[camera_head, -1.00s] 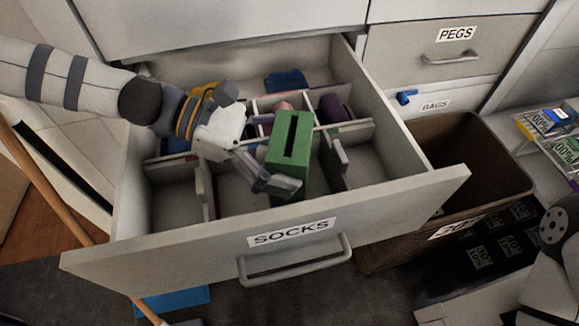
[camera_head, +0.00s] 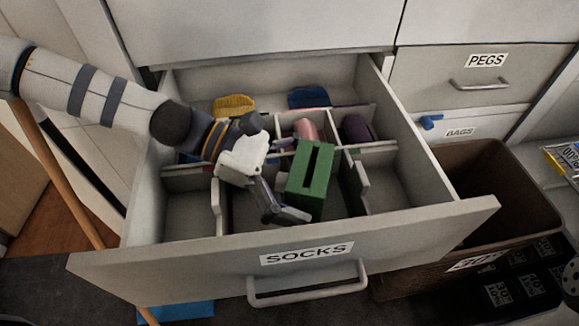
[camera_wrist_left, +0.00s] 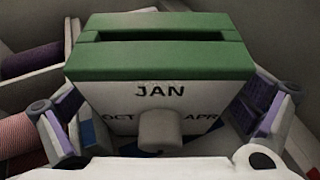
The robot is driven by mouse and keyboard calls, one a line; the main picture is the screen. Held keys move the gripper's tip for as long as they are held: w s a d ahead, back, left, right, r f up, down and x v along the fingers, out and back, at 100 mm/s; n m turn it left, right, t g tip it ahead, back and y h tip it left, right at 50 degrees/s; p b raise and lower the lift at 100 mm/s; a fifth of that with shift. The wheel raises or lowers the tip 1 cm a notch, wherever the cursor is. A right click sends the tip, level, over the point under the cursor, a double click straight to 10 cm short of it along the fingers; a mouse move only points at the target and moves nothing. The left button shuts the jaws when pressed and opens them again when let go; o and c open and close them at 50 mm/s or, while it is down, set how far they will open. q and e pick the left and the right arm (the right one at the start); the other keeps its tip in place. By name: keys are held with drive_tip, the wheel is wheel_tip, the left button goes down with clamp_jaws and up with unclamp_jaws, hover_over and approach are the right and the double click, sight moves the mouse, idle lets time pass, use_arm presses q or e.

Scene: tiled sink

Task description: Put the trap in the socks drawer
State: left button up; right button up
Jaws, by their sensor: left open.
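The trap (camera_head: 311,176) is a box with a green slotted top. In the left wrist view the trap (camera_wrist_left: 160,72) also shows a white face with JAN, OCT and APR on it and a grey knob. It is upright within the open socks drawer (camera_head: 416,205), in or just above a front middle compartment; I cannot tell if it touches the bottom. My left gripper (camera_head: 283,207) reaches down into the drawer. Its fingers are open on both sides of the trap in the left wrist view. The far finger is mostly hidden in the head view. My right gripper does not show.
Thin dividers (camera_head: 217,207) split the drawer. A yellow sock (camera_head: 234,105), a blue sock (camera_head: 309,97), a pink roll (camera_head: 307,131) and a purple roll (camera_head: 357,129) lie behind the trap. A brown bin (camera_head: 497,180) stands to the right, below the pegs drawer (camera_head: 467,84).

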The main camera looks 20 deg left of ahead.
use_arm(q)
drive_tip(key=shift+r, duration=0.3)
drive_tip(key=p+v, duration=0.4)
drive_tip(key=v, duration=0.8)
drive_tip(key=shift+p, duration=0.4)
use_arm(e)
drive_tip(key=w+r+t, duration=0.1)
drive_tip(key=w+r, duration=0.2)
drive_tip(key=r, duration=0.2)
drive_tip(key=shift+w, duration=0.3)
